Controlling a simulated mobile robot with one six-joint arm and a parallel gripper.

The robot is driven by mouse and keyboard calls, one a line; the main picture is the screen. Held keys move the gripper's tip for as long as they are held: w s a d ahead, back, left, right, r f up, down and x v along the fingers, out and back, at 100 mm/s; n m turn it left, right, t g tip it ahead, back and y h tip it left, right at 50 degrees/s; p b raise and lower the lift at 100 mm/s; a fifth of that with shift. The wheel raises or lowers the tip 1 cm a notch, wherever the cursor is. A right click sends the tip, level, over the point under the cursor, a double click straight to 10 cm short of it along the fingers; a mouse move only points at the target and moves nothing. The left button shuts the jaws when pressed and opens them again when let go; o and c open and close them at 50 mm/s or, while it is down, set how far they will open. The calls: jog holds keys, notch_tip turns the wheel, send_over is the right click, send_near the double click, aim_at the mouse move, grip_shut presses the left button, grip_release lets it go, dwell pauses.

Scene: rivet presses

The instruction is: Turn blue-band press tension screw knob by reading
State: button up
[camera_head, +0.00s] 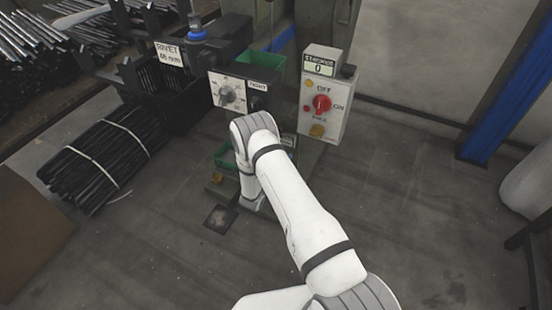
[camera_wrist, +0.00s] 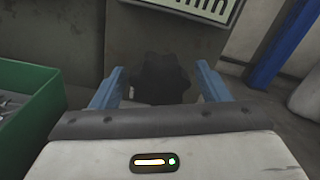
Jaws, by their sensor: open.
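The press (camera_head: 325,30) stands at the top middle of the head view. Its black box carries a pale dial plate (camera_head: 228,92) with a grey pointer knob, and a small label reading "TIGHT" beside it. A dark lobed knob (camera_wrist: 165,76) sits between my gripper's two blue fingers in the wrist view. My gripper (camera_wrist: 160,88) is open, with a finger on either side of this knob and a gap visible on both sides. In the head view my own arm hides the gripper. The dial's fine marks are too small to read.
A grey switch box (camera_head: 323,125) with a red knob and a counter reading 0 stands to the right. A green bin (camera_wrist: 28,105) lies left of my gripper. A blue post (camera_head: 510,95) stands at right. Bundled rods (camera_head: 97,165) lie at left. The front floor is clear.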

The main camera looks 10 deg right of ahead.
jog(key=shift+c, duration=0.3)
jog(key=c, duration=0.9)
jog(key=shift+a, duration=0.2)
jog(key=shift+d, duration=0.1)
